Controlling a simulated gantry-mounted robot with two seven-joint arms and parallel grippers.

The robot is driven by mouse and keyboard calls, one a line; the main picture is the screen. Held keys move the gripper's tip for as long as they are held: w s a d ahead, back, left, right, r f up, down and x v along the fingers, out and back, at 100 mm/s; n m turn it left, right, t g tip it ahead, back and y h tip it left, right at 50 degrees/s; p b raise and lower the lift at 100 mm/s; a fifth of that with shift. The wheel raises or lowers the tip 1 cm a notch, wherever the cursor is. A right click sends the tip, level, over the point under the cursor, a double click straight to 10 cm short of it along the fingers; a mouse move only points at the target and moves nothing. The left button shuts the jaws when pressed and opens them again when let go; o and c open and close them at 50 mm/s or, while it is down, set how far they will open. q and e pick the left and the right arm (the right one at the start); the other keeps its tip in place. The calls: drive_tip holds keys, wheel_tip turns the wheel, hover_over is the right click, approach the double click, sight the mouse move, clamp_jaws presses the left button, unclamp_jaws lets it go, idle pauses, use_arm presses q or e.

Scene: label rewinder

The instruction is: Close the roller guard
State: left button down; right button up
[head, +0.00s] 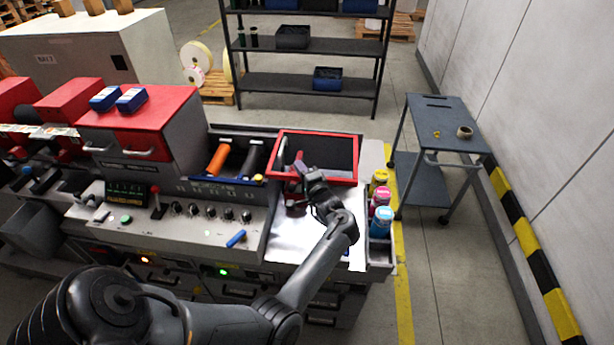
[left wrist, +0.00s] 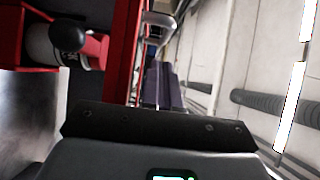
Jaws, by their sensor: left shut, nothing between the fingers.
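The roller guard (head: 357,160) is a red frame around a dark panel at the right end of the machine. It looks raised above the pale deck, though its exact angle is hard to tell. My left gripper (head: 302,172) is shut and empty at the guard's lower left side, overlapping its lower edge; I cannot tell if they touch. In the left wrist view, a red frame edge (left wrist: 126,50) runs upright just beyond the dark gripper body (left wrist: 150,128). A dark round knob (left wrist: 67,34) and a pale cylinder with red parts are left of it. My right gripper is out of view.
Orange and dark rollers (head: 218,160) lie in a bay left of the guard. A control panel (head: 165,215) with knobs and a blue marker (head: 236,239) is in front. Several ink jars (head: 381,220) line the right edge. A grey cart (head: 445,125) stands across the aisle.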

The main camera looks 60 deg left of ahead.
sight(288, 171)
use_arm(q)
drive_tip(key=s+a, duration=0.1)
drive_tip(key=a+p, duration=0.1)
drive_tip(key=a, duration=0.1)
drive_tip(key=shift+s, duration=0.4)
drive_tip(key=shift+s+a+p, duration=0.35)
drive_tip(key=shift+a, duration=0.1)
drive_tip(key=shift+s, duration=0.1)
